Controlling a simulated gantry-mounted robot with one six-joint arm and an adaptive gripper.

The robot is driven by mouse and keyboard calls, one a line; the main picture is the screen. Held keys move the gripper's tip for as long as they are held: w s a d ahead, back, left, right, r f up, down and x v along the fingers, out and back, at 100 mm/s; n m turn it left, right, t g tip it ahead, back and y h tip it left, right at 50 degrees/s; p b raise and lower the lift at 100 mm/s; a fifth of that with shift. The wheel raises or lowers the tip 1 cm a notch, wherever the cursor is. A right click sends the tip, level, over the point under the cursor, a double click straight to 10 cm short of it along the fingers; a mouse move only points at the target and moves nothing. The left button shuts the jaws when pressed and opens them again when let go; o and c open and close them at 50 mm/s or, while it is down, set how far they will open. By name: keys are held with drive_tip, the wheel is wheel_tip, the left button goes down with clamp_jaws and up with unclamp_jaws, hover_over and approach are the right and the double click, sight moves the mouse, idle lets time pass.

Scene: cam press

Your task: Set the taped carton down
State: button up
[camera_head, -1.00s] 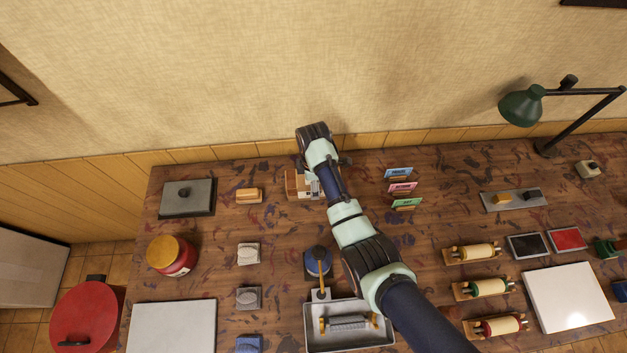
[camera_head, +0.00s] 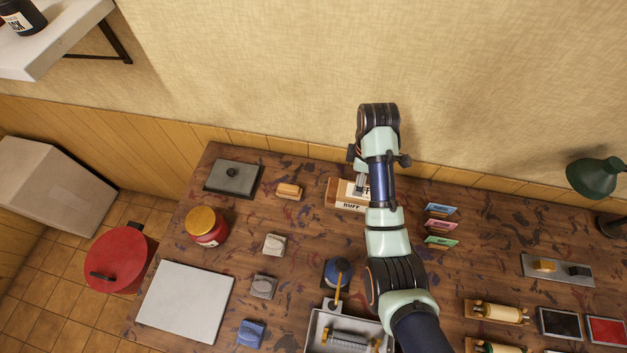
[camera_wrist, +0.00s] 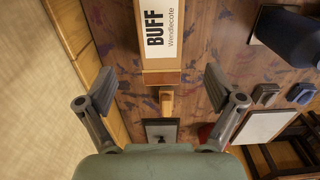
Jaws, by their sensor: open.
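A brown carton with a white label reading BUFF (camera_head: 349,206) sits on the table near its back edge. In the wrist view the carton (camera_wrist: 160,62) fills the top middle, and its label reads "BUFF Wendlecote". I cannot make out tape on it. My gripper (camera_head: 361,184) is above the carton and hides part of its top in the head view. In the wrist view my gripper (camera_wrist: 160,88) is open, with its two fingers wide apart and nothing between them. The fingers look clear of the carton's sides.
Colored cards (camera_head: 441,225) stand right of the carton. A small tan-topped block (camera_head: 289,191) and a grey lidded slab (camera_head: 233,177) lie left. A red jar (camera_head: 207,230), a blue pot (camera_head: 337,272) and a metal tray (camera_head: 318,332) are nearer. The wall rises close behind.

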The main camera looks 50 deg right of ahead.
drive_tip(key=w+a+r+m+t+h, duration=0.1)
drive_tip(key=w+a+r+t, duration=0.1)
drive_tip(key=w+a, duration=0.35)
drive_tip(key=w+a+r+m+t+h, duration=0.1)
drive_tip(key=w+a+r+t, duration=0.2)
drive_tip(key=a, duration=0.6)
drive_tip(key=w+a+r+m+t, duration=0.1)
drive_tip(key=w+a+r+t, duration=0.1)
drive_tip(key=w+a, duration=0.45)
drive_tip(key=s+a+r+m+t+y, duration=0.1)
drive_tip(key=s+a+r+t, duration=0.2)
drive_tip(key=a, duration=0.6)
drive_tip(key=s+a+r+m+t+y, duration=0.1)
drive_tip(key=s+a+r+t, duration=0.1)
drive_tip(key=a+r, duration=0.6)
drive_tip(key=shift+s+a+r+t, duration=0.15)
drive_tip(key=shift+s+a+t, duration=0.35)
drive_tip(key=shift+a, duration=0.45)
